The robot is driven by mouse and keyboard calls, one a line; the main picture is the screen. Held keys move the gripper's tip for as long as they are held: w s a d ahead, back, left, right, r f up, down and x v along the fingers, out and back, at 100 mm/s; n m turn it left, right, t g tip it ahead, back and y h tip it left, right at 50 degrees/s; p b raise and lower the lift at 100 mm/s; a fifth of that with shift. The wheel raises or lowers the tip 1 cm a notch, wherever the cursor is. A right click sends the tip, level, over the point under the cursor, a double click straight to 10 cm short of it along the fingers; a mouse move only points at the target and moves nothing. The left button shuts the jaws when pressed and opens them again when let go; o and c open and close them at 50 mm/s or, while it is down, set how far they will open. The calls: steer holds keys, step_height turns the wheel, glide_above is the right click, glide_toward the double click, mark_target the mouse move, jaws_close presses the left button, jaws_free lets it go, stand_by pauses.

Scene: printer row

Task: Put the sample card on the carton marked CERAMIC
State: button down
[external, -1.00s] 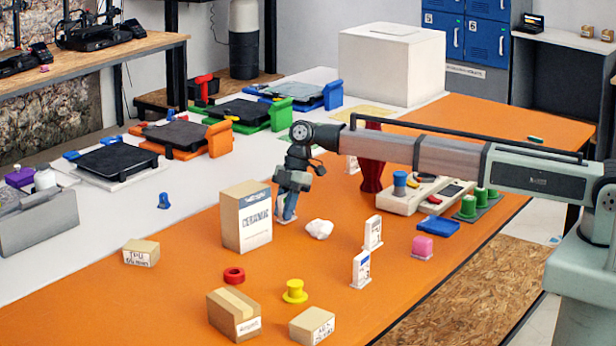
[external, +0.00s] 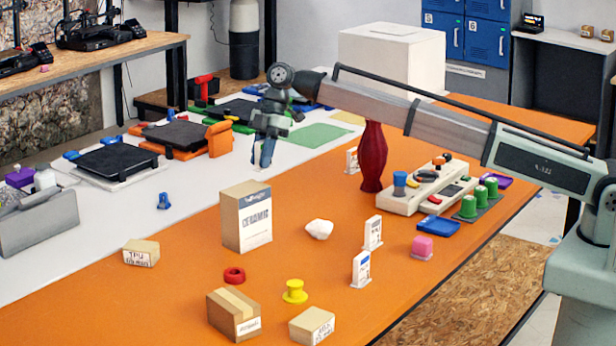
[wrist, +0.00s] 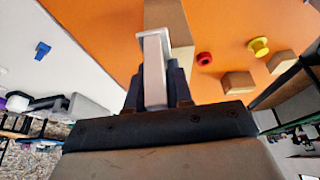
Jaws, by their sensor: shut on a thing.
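The carton marked CERAMIC (external: 246,217) stands upright on the orange table. Its light brown side also shows in the wrist view (wrist: 168,18), beyond the held card. My gripper (external: 263,154) is in the air, higher than the carton in the picture; the exact distance between them is hard to tell. It is shut on the sample card (wrist: 154,68), a pale upright piece with a wider foot at its far end. In the external view the card is small and mostly hidden by the fingers. The card and the carton appear apart.
Two white standing cards (external: 373,232) (external: 361,269) are on the orange table, right of a white lump (external: 319,229). A red vase (external: 373,158) stands farther back. Small cartons (external: 234,314) (external: 141,252), a red ring (external: 234,275) and a yellow spool (external: 295,291) lie nearer.

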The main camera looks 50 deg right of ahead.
step_height(320, 180, up, 7)
glide_above(238, 192)
steer(key=d, duration=0.3)
steer(key=a, duration=0.1)
steer(key=shift+n, duration=0.3)
steer(key=shift+f, duration=4.55)
steer(key=shift+f, duration=0.15)
steer(key=c, duration=1)
jaws_free()
steer(key=v, duration=1.2)
steer(key=shift+w+a+r, duration=0.1)
steer(key=shift+w+r, duration=0.05)
steer(key=shift+r, duration=0.1)
